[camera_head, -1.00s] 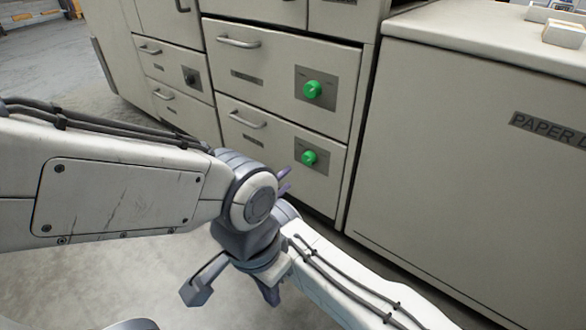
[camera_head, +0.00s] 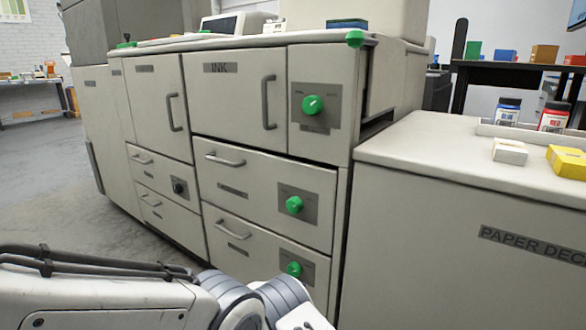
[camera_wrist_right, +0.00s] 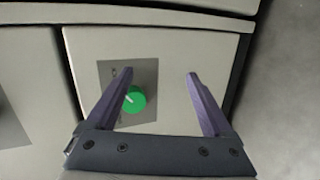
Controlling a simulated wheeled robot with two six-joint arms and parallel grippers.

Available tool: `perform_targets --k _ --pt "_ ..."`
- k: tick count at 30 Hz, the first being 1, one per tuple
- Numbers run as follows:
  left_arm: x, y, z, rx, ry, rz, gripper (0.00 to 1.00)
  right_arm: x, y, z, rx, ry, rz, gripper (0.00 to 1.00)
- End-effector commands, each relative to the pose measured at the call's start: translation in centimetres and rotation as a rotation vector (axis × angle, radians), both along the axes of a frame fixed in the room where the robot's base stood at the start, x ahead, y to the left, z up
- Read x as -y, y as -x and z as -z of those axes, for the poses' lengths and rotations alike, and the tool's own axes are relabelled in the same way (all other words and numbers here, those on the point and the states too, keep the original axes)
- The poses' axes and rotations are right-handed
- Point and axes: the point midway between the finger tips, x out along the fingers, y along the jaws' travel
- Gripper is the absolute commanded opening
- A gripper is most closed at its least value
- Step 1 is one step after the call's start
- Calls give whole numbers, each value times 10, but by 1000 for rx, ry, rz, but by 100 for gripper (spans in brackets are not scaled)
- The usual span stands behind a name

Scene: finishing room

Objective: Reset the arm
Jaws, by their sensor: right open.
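My right gripper (camera_wrist_right: 160,75) is open and empty in the right wrist view, its two purple fingers apart. Its left finger partly overlaps a green knob (camera_wrist_right: 135,100) on a grey plate on a pale drawer front (camera_wrist_right: 175,52). I cannot tell how far the fingers are from the drawer. In the head view, parts of my arms (camera_head: 95,300) show along the lower edge. No gripper shows there, and my left gripper is out of sight.
A pale machine cabinet has an ink door (camera_head: 236,100), drawers with handles (camera_head: 225,160) and green knobs (camera_head: 294,205). A paper deck (camera_head: 450,240) stands at the right, with ink bottles (camera_head: 553,117) and boxes (camera_head: 510,151) on top. Open floor (camera_head: 55,190) lies at the left.

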Motion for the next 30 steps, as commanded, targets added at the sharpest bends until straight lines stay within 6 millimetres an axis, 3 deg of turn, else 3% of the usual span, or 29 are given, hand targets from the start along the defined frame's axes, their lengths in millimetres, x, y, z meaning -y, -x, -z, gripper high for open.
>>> perform_targets --k 1,8,15,22,27,30 --pt "0 0 -6 -1 -1 0 0 -2 7 -26 -33 -23 22 86" --pt "0 0 -25 -2 -1 0 0 16 68 -118 -254 -155 144 86" --pt "0 0 -46 -1 -1 0 0 31 165 -202 -488 -365 209 86" --pt "0 0 -66 -1 -1 0 0 42 271 -262 -669 -612 204 86" --pt "0 0 -77 -1 -1 0 0 45 334 -286 -754 -775 173 86" --pt "0 0 -82 -1 -1 0 0 47 362 -295 -784 -853 153 86"
